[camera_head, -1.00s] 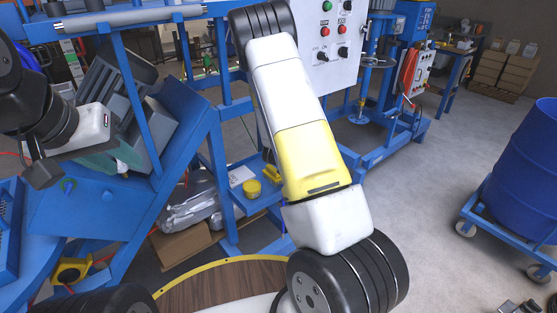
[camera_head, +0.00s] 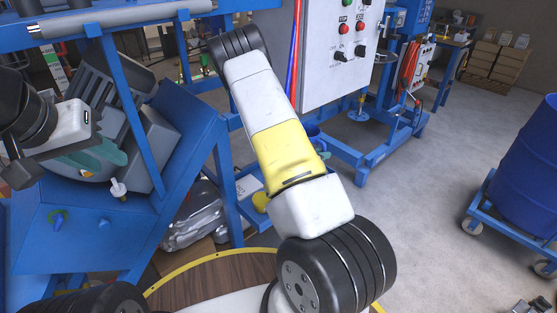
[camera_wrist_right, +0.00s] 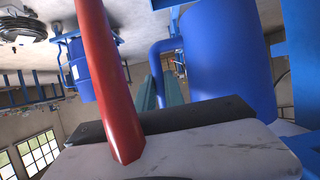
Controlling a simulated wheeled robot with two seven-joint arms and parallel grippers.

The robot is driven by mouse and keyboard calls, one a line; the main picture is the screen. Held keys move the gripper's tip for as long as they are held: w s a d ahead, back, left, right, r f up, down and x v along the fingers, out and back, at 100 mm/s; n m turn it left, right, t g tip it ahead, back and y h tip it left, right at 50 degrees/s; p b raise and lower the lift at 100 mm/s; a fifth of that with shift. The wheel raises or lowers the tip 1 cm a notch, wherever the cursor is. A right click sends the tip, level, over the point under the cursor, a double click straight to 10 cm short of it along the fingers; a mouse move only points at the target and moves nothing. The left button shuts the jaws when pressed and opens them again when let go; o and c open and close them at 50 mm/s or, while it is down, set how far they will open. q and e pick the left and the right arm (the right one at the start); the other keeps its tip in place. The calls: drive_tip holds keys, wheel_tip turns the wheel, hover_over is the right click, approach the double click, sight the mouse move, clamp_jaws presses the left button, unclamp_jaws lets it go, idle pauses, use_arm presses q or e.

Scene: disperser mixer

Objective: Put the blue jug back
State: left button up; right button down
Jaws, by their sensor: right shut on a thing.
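The blue jug (camera_wrist_right: 215,60) fills the upper right of the right wrist view, with its handle (camera_wrist_right: 158,62) on its left side. My right gripper (camera_wrist_right: 161,94) has its teal fingers shut on that handle. In the head view my right forearm crosses the middle and hides this gripper. A small blue patch (camera_head: 312,131) shows beside that forearm; I cannot tell if it is the jug. My left gripper (camera_head: 98,160) is at the left, in front of a grey tilted machine part. Its teal fingers show, but their gap is unclear.
A blue frame (camera_head: 165,185) stands at the left. A control cabinet (camera_head: 340,50) hangs beyond my right arm. A blue drum (camera_head: 528,165) on a wheeled dolly is at the right. A red bar (camera_wrist_right: 108,85) crosses close in the right wrist view. Open floor (camera_head: 430,210) lies right of my arm.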

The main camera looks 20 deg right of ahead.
drive_tip(key=shift+w+a+f, duration=0.1)
drive_tip(key=shift+w+f, duration=0.1)
drive_tip(key=shift+w, duration=0.1)
wheel_tip(320, 180, down, 10)
drive_tip(key=shift+w+a+r, duration=0.1)
drive_tip(key=shift+w+r, duration=0.05)
drive_tip(key=shift+r, duration=0.05)
drive_tip(key=shift+f, duration=0.4)
drive_tip(key=c, duration=1.4)
unclamp_jaws()
